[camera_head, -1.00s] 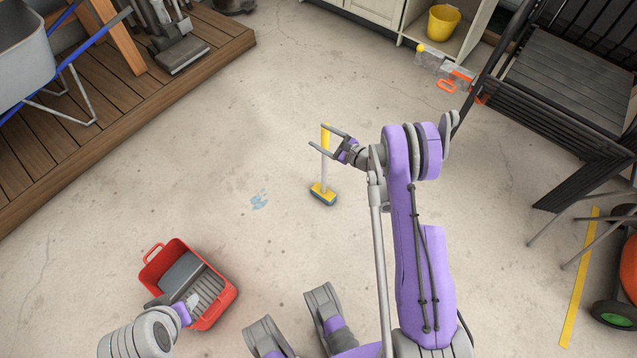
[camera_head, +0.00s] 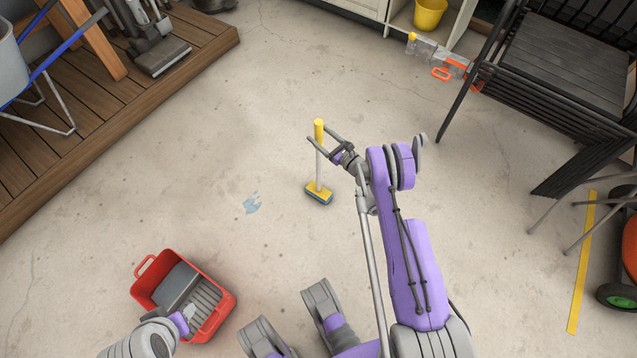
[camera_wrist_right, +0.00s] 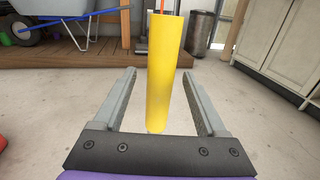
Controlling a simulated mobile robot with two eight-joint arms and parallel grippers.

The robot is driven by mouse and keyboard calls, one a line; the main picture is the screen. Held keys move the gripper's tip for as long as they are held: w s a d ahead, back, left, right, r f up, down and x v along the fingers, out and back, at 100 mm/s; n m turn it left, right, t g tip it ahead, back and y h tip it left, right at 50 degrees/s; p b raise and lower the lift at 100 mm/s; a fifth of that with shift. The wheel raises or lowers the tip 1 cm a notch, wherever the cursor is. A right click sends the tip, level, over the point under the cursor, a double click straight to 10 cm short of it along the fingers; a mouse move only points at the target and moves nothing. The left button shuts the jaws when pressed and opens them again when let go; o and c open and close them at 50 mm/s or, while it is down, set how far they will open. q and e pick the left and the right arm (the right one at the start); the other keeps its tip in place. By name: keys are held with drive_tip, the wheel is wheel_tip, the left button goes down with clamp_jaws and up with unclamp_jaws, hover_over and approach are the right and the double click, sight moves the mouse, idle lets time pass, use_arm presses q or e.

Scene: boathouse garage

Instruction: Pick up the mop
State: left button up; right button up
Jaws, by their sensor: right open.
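The mop (camera_head: 319,170) stands upright on the concrete floor, with a yellow grip on top, a pale shaft and a yellow head with a blue underside. My right gripper (camera_head: 320,138) is open at the height of the mop's upper part. In the right wrist view the yellow grip (camera_wrist_right: 165,70) stands upright between the two fingers of my right gripper (camera_wrist_right: 163,100), with gaps at both sides. My left gripper (camera_head: 183,322) shows only in part near the red bucket, and its fingers cannot be made out.
A red bucket (camera_head: 141,290) with a grey wringer stands at lower left. A light blue wet patch (camera_head: 252,203) lies left of the mop. A wooden deck (camera_head: 100,115) is at upper left. A black bench (camera_head: 570,75) stands at right.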

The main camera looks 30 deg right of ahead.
drive_tip(key=w, duration=0.4)
drive_tip(key=shift+a, duration=0.4)
clamp_jaws()
